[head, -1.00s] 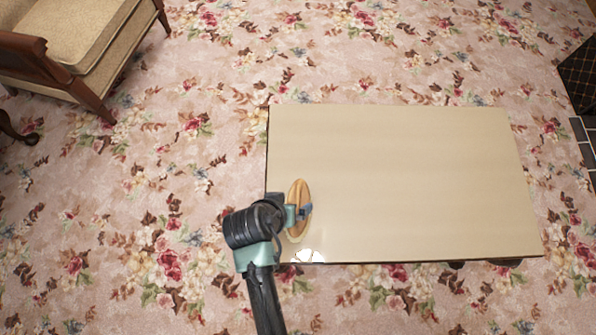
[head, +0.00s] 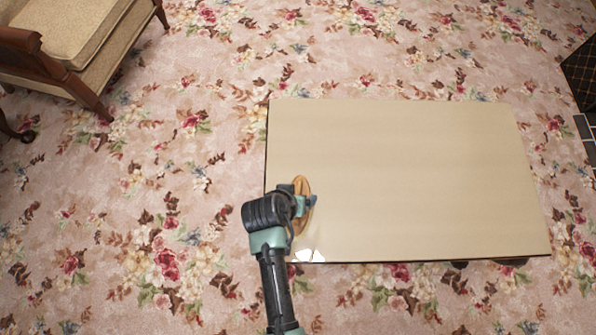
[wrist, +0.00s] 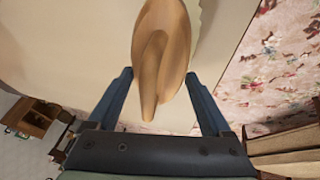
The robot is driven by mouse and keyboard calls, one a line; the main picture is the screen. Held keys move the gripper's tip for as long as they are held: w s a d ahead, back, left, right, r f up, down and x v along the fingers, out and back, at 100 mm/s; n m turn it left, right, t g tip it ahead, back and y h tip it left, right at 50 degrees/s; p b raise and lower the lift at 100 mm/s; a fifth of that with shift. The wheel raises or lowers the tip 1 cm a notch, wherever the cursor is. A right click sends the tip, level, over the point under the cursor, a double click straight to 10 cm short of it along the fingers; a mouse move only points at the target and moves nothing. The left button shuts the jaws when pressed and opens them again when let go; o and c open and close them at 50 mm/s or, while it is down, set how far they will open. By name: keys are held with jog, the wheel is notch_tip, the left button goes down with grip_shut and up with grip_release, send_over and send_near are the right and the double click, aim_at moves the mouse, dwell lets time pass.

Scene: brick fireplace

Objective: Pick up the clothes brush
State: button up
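The clothes brush (head: 303,187) is a light wooden oval with a raised ridge along its back. It is at the left end of the table in the head view, partly covered by my gripper (head: 298,200). In the wrist view the brush (wrist: 165,45) shows large, between the two blue fingers of my gripper (wrist: 159,73). The fingers stand apart, with their tips close to the brush's two long sides. Whether they press on it, and whether the brush touches the table, I cannot tell.
The beige table (head: 410,180) is glossy and otherwise bare, standing on a flowered carpet (head: 190,150). An upholstered wooden armchair (head: 75,45) is at the upper left. A dark object (head: 581,75) is at the right edge.

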jog(key=c, duration=0.9)
notch_tip(320, 180, up, 10)
jog(key=p, duration=0.3)
grip_shut()
